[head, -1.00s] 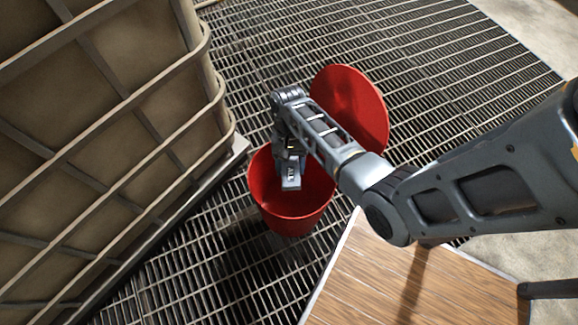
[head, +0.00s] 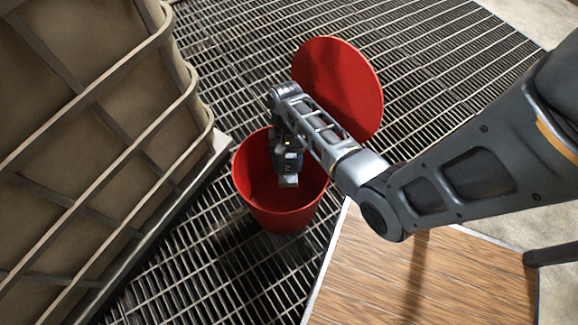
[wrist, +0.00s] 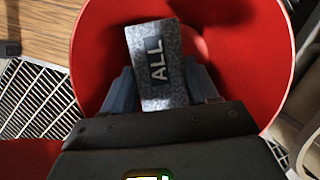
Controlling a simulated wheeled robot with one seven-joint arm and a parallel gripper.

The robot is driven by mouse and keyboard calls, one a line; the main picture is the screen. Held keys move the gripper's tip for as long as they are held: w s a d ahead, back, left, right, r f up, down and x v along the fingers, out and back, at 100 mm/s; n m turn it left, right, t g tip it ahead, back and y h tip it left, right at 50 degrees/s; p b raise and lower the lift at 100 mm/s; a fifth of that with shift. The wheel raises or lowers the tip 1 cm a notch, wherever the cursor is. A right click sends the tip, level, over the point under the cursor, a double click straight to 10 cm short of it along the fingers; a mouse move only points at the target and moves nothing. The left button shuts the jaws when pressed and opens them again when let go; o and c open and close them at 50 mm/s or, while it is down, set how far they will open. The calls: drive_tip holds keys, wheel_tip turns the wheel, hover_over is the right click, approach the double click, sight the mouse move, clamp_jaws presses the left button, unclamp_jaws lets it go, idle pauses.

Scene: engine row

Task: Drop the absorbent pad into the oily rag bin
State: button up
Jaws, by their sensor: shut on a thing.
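The oily rag bin (head: 252,196) is a red round bin standing on the floor grating, with its round red lid (head: 345,85) raised at the back. It also fills most of the wrist view (wrist: 235,30). The absorbent pad (wrist: 160,65) is a grey speckled block with a dark label reading "ALL". My gripper (wrist: 163,90) is shut on the pad, one finger on each side. In the head view my gripper (head: 288,168) points down over the bin's open mouth, with the pad (head: 288,181) at its tip. I cannot tell exactly how deep the pad is relative to the rim.
A large caged tank (head: 95,130) stands close at the left of the bin. A wooden tabletop (head: 400,280) lies at the lower right, near the bin. Open floor grating (head: 230,45) spreads behind.

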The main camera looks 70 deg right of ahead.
drive_tip(key=shift+f, duration=0.15)
drive_tip(key=o, duration=1.2)
drive_tip(key=shift+p+v, duration=1.2)
drive_tip(key=shift+v, duration=2.7)
